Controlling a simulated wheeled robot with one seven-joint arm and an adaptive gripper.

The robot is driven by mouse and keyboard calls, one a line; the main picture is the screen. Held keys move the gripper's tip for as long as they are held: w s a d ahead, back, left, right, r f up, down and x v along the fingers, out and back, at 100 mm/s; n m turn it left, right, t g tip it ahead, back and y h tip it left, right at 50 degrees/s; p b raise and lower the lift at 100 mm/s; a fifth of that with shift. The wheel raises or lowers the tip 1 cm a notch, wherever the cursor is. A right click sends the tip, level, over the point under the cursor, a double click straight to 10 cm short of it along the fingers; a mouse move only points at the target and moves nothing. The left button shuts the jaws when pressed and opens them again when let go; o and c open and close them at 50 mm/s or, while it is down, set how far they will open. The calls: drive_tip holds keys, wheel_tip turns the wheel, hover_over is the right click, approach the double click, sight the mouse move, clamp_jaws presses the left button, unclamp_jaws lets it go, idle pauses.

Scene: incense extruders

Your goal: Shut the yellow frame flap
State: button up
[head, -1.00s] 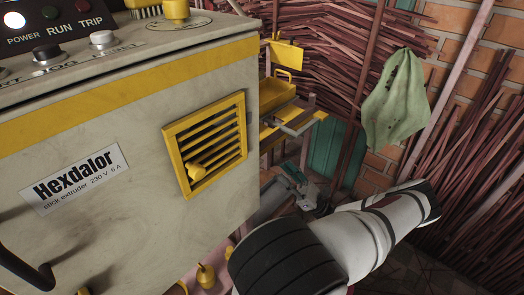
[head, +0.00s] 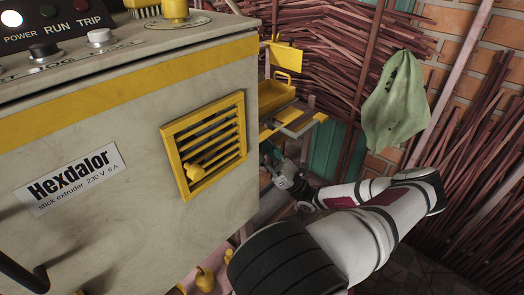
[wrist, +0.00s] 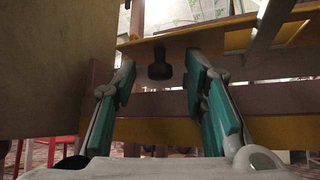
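A flat yellow frame (head: 302,122) with a pale bar across it sticks out from the machine's right side, below a yellow tray (head: 280,97). It appears to be the flap and stands out from the machine. In the wrist view, a yellow plate (wrist: 205,38) with a dark knob (wrist: 160,66) under it spans the top; I cannot tell for certain that it is the same frame. My gripper (wrist: 165,100) is open, its teal-padded fingers on either side below the knob, with nothing held. In the head view my gripper (head: 272,168) is low beside the machine, partly hidden.
The grey Hexdalor stick extruder (head: 110,215) fills the left, with a yellow louvred vent (head: 207,143) on its front. A green cloth (head: 395,105) hangs at right. Bundles of reddish sticks (head: 325,50) stand behind. In the wrist view, a pale panel (wrist: 50,65) closely borders the left side.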

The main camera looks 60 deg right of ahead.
drive_tip(key=shift+c, duration=0.3)
clamp_jaws()
